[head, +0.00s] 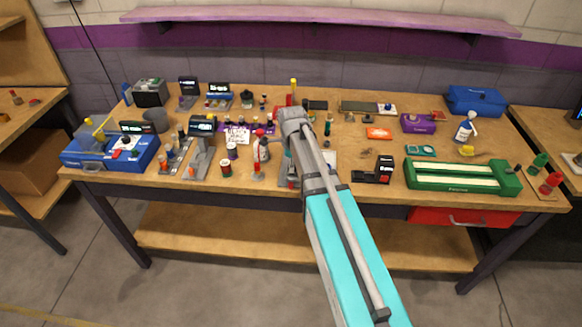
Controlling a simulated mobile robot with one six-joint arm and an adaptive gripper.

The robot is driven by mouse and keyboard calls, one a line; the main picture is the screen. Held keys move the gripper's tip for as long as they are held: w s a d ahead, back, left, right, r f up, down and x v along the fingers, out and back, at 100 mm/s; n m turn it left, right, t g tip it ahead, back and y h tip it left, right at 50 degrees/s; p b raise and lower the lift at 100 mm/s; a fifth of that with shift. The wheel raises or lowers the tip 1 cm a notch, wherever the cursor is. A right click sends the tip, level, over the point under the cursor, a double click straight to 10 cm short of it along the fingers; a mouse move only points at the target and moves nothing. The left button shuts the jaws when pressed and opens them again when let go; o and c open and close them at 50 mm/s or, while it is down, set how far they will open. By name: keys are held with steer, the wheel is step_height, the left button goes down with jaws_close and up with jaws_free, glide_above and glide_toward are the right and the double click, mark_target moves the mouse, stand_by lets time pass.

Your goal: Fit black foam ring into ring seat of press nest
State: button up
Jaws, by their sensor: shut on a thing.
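My gripper (287,160) is at the end of my arm over the middle of the bench, mostly hidden behind my wrist and forearm. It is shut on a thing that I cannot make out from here. I cannot see the black foam ring apart from it. I cannot pick out the press nest or its ring seat with certainty; my arm covers part of the bench middle.
The wooden bench (390,215) is crowded. A blue machine (110,153) stands at left, a green fixture (462,175) at right, a black device (375,170) just right of my arm. A red-capped bottle (262,147) stands close left. A purple shelf (320,18) runs behind.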

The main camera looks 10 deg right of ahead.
steer(key=shift+f+b, duration=0.6)
stand_by(0.3)
steer(key=o, duration=0.8)
steer(key=shift+c, duration=0.2)
steer(key=shift+r, duration=0.2)
step_height(320, 180, up, 13)
steer(key=p, duration=1.3)
steer(key=shift+f, duration=0.1)
